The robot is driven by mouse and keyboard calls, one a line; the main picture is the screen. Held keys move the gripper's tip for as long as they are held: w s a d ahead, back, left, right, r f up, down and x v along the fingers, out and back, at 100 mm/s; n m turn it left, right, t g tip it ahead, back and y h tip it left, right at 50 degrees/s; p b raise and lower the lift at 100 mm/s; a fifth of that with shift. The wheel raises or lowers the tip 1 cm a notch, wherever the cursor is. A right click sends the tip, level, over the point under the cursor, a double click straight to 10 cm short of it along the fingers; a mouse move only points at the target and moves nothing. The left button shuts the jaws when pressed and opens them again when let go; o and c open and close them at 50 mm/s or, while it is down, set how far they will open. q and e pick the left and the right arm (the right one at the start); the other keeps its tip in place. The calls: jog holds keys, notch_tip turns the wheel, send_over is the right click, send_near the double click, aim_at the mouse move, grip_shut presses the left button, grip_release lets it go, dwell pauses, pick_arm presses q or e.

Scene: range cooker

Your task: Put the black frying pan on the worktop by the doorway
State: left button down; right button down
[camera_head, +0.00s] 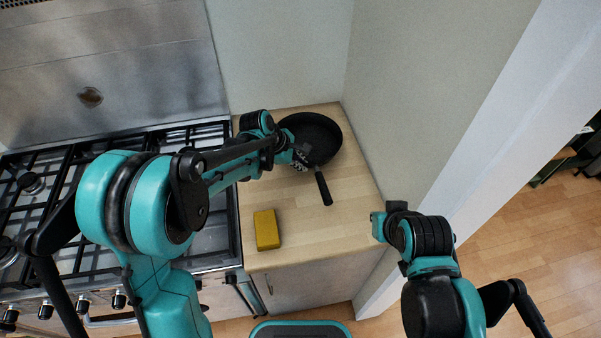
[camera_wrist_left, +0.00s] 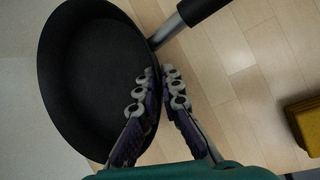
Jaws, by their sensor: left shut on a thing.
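The black frying pan (camera_head: 318,133) is at the back of the wooden worktop (camera_head: 287,220), in the corner by the wall. Its handle points toward the front of the worktop. My left gripper (camera_head: 300,158) is at the pan's near left rim. In the left wrist view the left gripper (camera_wrist_left: 158,95) has its fingers on either side of the rim of the pan (camera_wrist_left: 95,75), shut on it near the handle root. I cannot tell if the pan rests on the wood or is slightly raised. My right arm shows at the lower right; its gripper (camera_head: 378,226) is small and its fingers are unclear.
A yellow sponge-like block (camera_head: 266,229) lies on the worktop's front left; it also shows in the left wrist view (camera_wrist_left: 306,125). The gas hob (camera_head: 60,190) is at the left. A wall and white doorway frame (camera_head: 470,185) bound the right. The worktop's front right is clear.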

aim_at(305, 176)
pick_arm(q)
jog(key=shift+w+f, duration=0.15)
jog(key=shift+w, duration=0.1)
notch_tip(305, 176, down, 4)
jog(key=shift+f+b, duration=0.1)
jog(key=shift+b, duration=0.6)
jog(key=shift+s, duration=0.1)
jog(key=c, duration=2)
grip_release()
